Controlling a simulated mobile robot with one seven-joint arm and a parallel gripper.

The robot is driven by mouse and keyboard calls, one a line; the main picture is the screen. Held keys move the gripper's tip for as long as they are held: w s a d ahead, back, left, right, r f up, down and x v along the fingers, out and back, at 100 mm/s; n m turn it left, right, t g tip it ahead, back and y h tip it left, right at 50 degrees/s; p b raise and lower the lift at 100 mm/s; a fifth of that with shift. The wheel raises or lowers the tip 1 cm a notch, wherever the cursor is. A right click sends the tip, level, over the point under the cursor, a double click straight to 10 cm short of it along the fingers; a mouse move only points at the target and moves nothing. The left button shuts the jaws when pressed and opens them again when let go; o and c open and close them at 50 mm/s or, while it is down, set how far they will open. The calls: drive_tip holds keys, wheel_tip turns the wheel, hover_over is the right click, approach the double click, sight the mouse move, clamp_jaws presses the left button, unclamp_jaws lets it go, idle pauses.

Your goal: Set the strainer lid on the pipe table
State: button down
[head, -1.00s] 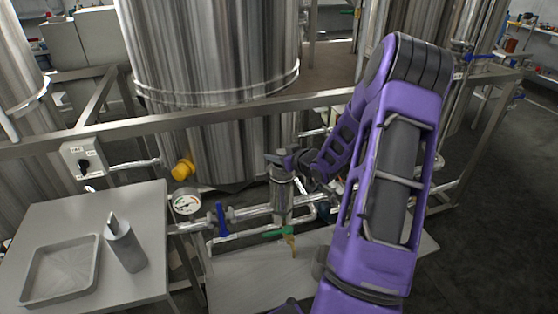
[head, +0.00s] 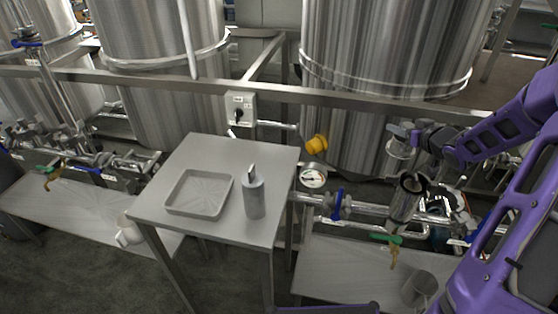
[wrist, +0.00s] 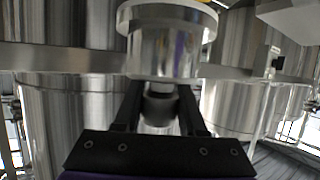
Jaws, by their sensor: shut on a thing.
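My gripper (head: 408,133) is shut on the strainer lid (head: 398,149), a round metal cap with a knob. The wrist view shows the lid (wrist: 165,45) just beyond the fingers (wrist: 160,102), with its knob between them. The lid hangs above the strainer body (head: 405,205), a steel cylinder on the pipe run with a dark open mouth. Below the pipes is a low grey table (head: 335,265), which may be the pipe table. A taller grey table (head: 215,150) stands to its left.
The taller table bears a shallow tray (head: 180,208) and a grey cylinder with a spout (head: 254,197). A metal cup (head: 418,288) is on the low table, near my arm. A gauge (head: 313,177), a blue valve handle (head: 338,203) and a frame rail (head: 280,88) crowd the pipes.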

drive_tip(key=w+a+n+g+y, duration=0.1)
drive_tip(key=w+a+n+y, duration=0.15)
drive_tip(key=a, duration=1.05)
drive_tip(key=w+a+n+g+y, duration=0.2)
drive_tip(key=a+y, duration=0.1)
drive_tip(key=a, duration=0.9)
drive_tip(key=w+a+n+g+y, duration=0.1)
drive_tip(key=w+a+n+y, duration=0.15)
drive_tip(key=a, duration=1.05)
drive_tip(key=shift+n, duration=0.3)
drive_tip(key=shift+w+a+f+b, duration=0.1)
drive_tip(key=shift+f+b, duration=0.3)
drive_tip(key=shift+f, duration=2.25)
drive_tip(key=shift+a+f+b, duration=0.1)
drive_tip(key=shift+f+b, duration=0.3)
drive_tip(key=shift+f, duration=2.25)
drive_tip(key=shift+f, duration=0.2)
drive_tip(key=shift+c, duration=2.4)
unclamp_jaws()
drive_tip(key=shift+g, duration=0.3)
drive_tip(key=shift+r, duration=0.1)
